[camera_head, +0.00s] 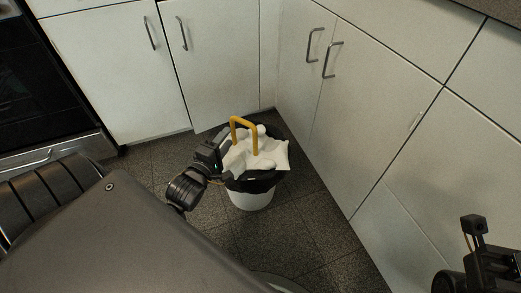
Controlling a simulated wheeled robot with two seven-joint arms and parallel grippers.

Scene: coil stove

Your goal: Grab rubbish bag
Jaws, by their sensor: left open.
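The rubbish bag (263,163) is white and crumpled, with a yellow handle loop (244,122) standing up from it. It sits in a white bin (251,199) with black liner folded over the rim, on the floor by the corner cabinets. My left gripper (218,155) is open at the left edge of the bag, beside the yellow loop and not around it. Whether its fingers touch the bag is hard to tell. My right gripper (476,228) shows only in part at the bottom right, far from the bin; its jaws are unclear.
White cabinets (222,58) stand behind the bin and more cabinets (370,110) run along the right, with metal handles. A dark oven (40,95) is at the far left. Dark tiled floor (290,235) is clear in front of the bin.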

